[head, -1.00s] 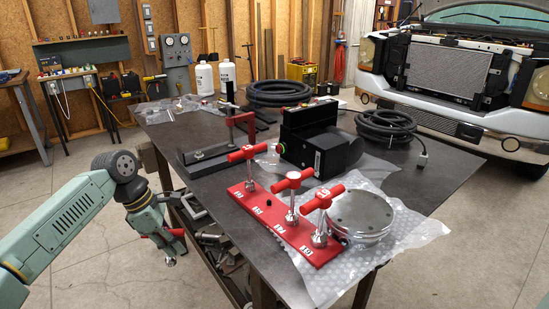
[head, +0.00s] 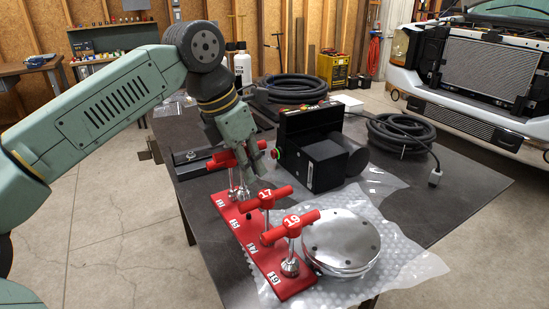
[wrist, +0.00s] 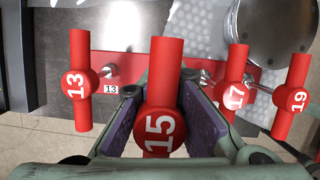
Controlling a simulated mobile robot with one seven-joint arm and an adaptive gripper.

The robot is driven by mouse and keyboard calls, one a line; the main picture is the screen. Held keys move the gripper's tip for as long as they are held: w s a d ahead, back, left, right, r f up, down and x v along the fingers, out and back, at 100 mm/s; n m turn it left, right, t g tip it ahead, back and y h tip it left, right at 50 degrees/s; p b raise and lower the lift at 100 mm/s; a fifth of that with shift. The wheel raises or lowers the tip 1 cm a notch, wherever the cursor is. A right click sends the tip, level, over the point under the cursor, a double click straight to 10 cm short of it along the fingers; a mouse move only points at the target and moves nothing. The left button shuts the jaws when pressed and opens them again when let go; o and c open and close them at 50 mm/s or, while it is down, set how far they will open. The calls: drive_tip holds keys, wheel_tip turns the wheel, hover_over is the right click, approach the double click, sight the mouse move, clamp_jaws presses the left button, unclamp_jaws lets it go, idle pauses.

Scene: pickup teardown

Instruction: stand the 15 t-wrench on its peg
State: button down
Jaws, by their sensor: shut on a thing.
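My gripper (wrist: 160,103) is shut on the red T-handle of the 15 t-wrench (wrist: 161,134), one finger on each side. In the head view my gripper (head: 250,158) is over the red rack (head: 264,262), between wrenches 13 and 17. The held wrench is largely hidden there by the gripper, and its lower end is hard to make out. The 13 wrench (wrist: 76,84) stands to its left in the wrist view. The 17 wrench (wrist: 235,84) and 19 wrench (wrist: 291,97) stand to its right. The handle hides the 15 peg in the wrist view.
A round metal disc (head: 342,240) lies on bubble wrap (head: 400,268) beside the rack. A black box-shaped unit (head: 322,160) stands behind it. Coiled black hoses (head: 290,90) lie farther back.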

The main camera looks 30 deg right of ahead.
drive_tip(key=shift+a+b+x, duration=0.15)
drive_tip(key=shift+b+x, duration=0.6)
drive_tip(key=shift+x, duration=0.2)
drive_tip(key=shift+a+b+x, duration=0.1)
drive_tip(key=shift+b+x, duration=0.6)
drive_tip(key=shift+x, duration=0.2)
drive_tip(key=shift+f, duration=0.2)
drive_tip(key=shift+f+b, duration=0.75)
drive_tip(key=shift+f, duration=0.25)
drive_tip(key=c, duration=1.6)
unclamp_jaws()
